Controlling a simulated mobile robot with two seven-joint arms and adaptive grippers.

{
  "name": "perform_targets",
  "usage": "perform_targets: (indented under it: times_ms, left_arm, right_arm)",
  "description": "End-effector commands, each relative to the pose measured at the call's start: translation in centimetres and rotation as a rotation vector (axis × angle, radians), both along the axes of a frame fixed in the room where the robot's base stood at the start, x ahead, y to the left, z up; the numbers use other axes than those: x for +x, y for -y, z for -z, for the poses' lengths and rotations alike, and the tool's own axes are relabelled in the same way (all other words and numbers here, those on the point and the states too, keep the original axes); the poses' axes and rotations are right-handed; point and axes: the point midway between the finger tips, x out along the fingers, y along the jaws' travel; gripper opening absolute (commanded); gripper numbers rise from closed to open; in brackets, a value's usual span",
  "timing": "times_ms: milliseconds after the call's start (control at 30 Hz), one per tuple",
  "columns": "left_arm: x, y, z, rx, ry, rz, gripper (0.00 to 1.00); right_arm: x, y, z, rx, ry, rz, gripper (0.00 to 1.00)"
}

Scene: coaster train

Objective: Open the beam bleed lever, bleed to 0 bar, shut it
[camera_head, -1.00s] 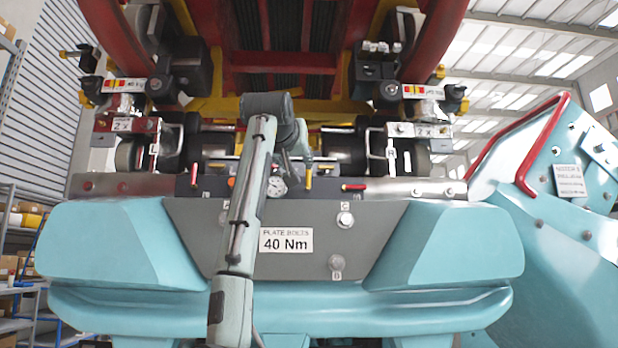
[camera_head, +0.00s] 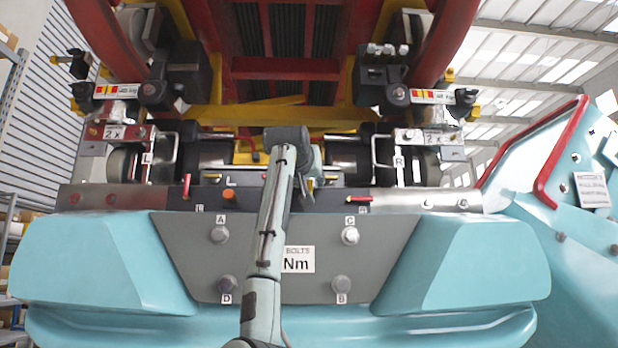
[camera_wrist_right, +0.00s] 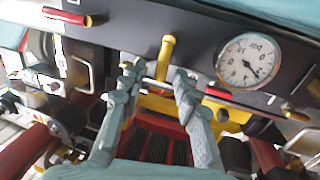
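A short yellow lever (camera_wrist_right: 166,56) stands out from the dark beam panel (camera_wrist_right: 199,45) in the right wrist view. Its label is not readable. My right gripper (camera_wrist_right: 157,76) is open, with one fingertip to each side of the lever; I cannot tell whether either touches it. A round white bar gauge (camera_wrist_right: 247,61) sits right of the lever, its needle pointing to the lower right. In the head view my right gripper (camera_head: 306,188) is at the panel, small and partly hidden by its wrist; the arm hides the gauge. My left gripper is not in view.
Red-handled levers stand left (camera_head: 186,186) and right (camera_head: 362,202) on the panel. A grey plate (camera_head: 185,255) with several bolts is below, between turquoise housings (camera_head: 465,255). Red train rails (camera_head: 285,68) rise behind. A red-railed turquoise structure (camera_head: 560,160) is at right.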

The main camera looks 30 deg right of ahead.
Motion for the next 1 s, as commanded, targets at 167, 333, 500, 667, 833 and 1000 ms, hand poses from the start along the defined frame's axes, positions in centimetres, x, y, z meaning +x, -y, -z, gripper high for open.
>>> perform_targets:
  times_ms: [167, 333, 500, 667, 833, 1000]
  left_arm:
    - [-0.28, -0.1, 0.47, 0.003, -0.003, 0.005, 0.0]
    - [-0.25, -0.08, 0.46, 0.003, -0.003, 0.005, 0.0]
    - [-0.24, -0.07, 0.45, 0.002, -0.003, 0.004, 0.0]
    - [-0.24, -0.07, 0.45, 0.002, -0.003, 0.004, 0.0]
    - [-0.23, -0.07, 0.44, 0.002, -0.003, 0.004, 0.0]
    - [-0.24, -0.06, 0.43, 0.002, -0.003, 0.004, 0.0]
  right_arm:
    - [0.38, 0.3, 0.01, 0.0, 0.0, -0.001, 0.32]
    - [0.37, 0.3, 0.02, 0.0, 0.0, -0.001, 0.32]
    - [0.35, 0.28, 0.02, 0.0, 0.0, -0.001, 0.12]
    - [0.34, 0.28, 0.01, 0.0, 0.0, -0.001, 0.0]
    - [0.34, 0.28, 0.01, 0.001, 0.001, -0.001, 0.0]
    - [0.28, 0.36, -0.01, 0.023, 0.015, -0.001, 0.0]
